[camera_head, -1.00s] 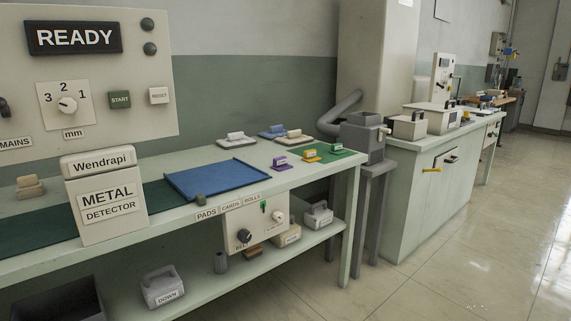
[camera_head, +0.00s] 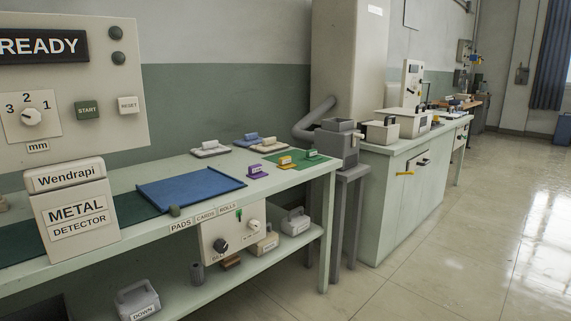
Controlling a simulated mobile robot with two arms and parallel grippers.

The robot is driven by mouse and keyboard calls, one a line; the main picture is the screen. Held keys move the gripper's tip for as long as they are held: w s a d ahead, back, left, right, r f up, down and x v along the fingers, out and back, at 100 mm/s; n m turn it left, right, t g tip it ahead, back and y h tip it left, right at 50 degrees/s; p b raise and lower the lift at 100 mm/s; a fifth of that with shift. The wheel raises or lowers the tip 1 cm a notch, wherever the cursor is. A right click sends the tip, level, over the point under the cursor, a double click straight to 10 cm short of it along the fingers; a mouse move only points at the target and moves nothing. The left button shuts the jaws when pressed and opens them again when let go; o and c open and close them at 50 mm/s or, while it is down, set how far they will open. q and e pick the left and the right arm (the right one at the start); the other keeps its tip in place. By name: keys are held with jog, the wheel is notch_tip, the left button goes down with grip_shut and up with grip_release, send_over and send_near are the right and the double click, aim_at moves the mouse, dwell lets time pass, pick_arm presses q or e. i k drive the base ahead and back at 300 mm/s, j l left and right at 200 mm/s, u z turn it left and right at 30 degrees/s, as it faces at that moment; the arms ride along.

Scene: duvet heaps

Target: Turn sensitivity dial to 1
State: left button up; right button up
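A white dial (camera_head: 32,117) sits on a square plate marked 3, 2 and 1, with an "mm" label (camera_head: 38,146) below it. It is on the upright control panel (camera_head: 75,150) at the left; the 1 is on the plate's right side. The dial's pointer is too small to read surely, and no "sensitivity" lettering is readable. The "METAL DETECTOR" housing (camera_head: 72,240) stands in front of and below the panel. Neither of my grippers is in view.
A START button (camera_head: 87,110) and RESET button (camera_head: 128,105) are right of the dial. A bench (camera_head: 290,180) carries a blue mat (camera_head: 190,188) and small coloured pieces. A box below has a black knob (camera_head: 220,244) and white knob (camera_head: 254,225). The floor (camera_head: 450,240) at right is clear.

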aim_at(30, 117)
jog(key=u, duration=1.25)
